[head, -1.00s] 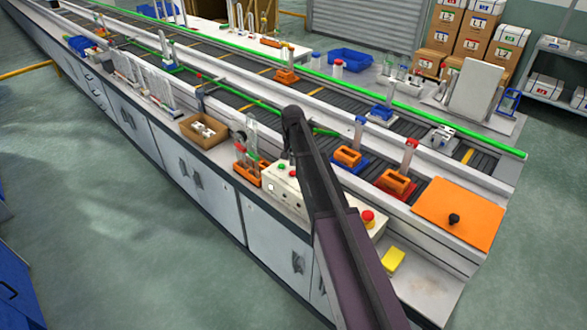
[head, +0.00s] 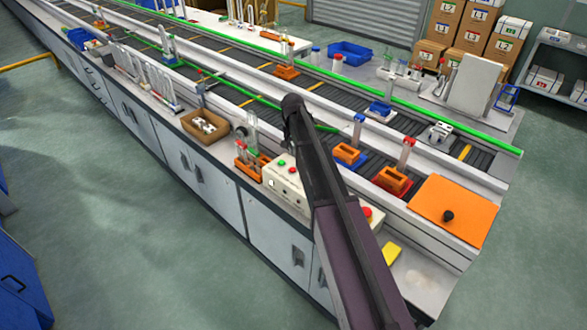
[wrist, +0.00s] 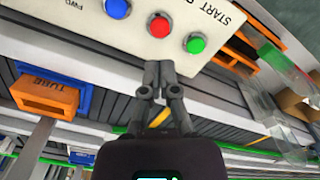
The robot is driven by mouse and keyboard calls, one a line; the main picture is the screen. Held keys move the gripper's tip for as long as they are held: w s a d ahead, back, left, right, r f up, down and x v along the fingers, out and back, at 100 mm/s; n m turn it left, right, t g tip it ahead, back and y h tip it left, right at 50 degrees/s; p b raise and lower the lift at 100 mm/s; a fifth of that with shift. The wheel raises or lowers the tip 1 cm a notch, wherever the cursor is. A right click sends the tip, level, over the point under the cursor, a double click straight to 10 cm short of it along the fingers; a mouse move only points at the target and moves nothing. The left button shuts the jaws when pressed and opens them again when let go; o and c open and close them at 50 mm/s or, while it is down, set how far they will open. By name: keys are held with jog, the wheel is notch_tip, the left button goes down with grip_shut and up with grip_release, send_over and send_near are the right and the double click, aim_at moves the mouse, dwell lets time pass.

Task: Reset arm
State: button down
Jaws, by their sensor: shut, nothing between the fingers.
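My gripper (wrist: 155,82) shows in the wrist view with its two dark fingers together and nothing between them. It appears in front of the white control box (wrist: 203,50), which has a blue button (wrist: 118,8), a red button (wrist: 159,25) and a green button (wrist: 195,43). I cannot tell whether the fingertips touch the box.
An orange TUBE holder (wrist: 47,95) sits at left in the wrist view. In the head view, an orange rack (head: 248,168) with tubes and a cardboard box (head: 190,122) stand left of the control box. A red stop button (head: 367,213) and yellow block (head: 391,252) are right of my arm.

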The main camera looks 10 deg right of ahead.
dwell(0.3)
jog(key=s+n, duration=0.4)
jog(key=s, duration=2.5)
jog(key=shift+n, duration=0.4)
jog(key=shift+d, duration=0.1)
jog(key=shift+d, duration=0.1)
